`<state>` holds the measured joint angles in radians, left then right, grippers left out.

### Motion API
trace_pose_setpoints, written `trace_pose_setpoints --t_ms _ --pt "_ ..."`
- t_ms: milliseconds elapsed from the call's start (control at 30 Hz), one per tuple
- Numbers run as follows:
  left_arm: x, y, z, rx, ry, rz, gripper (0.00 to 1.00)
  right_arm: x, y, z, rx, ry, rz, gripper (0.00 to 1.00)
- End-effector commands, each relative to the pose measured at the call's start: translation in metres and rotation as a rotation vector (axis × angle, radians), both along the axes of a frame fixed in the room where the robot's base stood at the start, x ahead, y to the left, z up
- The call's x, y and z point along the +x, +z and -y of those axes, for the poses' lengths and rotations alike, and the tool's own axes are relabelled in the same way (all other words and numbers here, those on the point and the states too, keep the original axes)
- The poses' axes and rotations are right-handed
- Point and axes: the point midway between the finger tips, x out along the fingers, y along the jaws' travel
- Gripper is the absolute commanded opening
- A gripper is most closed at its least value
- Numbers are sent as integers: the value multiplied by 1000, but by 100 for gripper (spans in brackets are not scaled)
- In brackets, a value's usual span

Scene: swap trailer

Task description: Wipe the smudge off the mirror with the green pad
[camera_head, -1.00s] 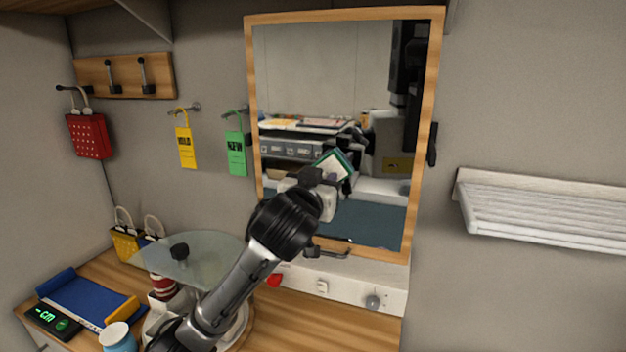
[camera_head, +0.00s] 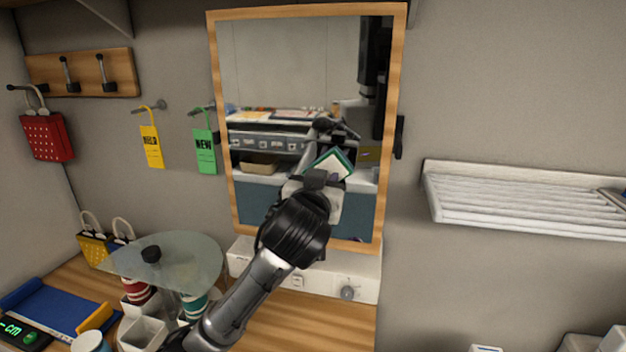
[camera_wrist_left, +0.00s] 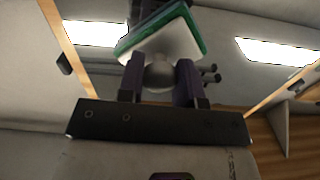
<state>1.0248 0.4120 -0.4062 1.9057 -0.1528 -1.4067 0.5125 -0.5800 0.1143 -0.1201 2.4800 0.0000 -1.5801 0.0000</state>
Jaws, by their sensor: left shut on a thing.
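The wood-framed mirror (camera_head: 290,60) hangs on the wall in the middle of the head view. My left gripper (camera_head: 322,182) is in front of its lower right part. In the left wrist view, the gripper (camera_wrist_left: 160,85) is shut on the round grey knob of the green pad (camera_wrist_left: 185,30). The pad has a white back on my side and green beyond it, and looks tilted. In the head view the pad (camera_head: 334,163) shows just above the gripper. I cannot tell whether it touches the glass. No smudge can be made out. My right gripper is not in view.
A white panel with a knob (camera_head: 348,292) is under the mirror. A round glass top (camera_head: 165,262) stands left of my arm over cups. A white slatted rack (camera_head: 530,205) is on the right wall. Green (camera_head: 204,150) and yellow (camera_head: 151,146) tags hang left of the mirror.

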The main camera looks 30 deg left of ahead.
Motion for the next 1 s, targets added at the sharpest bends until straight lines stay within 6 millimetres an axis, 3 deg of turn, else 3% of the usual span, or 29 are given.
trace_pose_setpoints --t_ms 233,467,733,1000 --pt "4 1 17 -1 0 0 14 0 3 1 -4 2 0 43" --pt "6 1 21 -1 1 1 14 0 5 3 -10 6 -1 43" --pt "7 1 16 0 3 2 14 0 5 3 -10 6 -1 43" --pt "3 0 -5 0 7 0 14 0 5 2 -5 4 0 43"
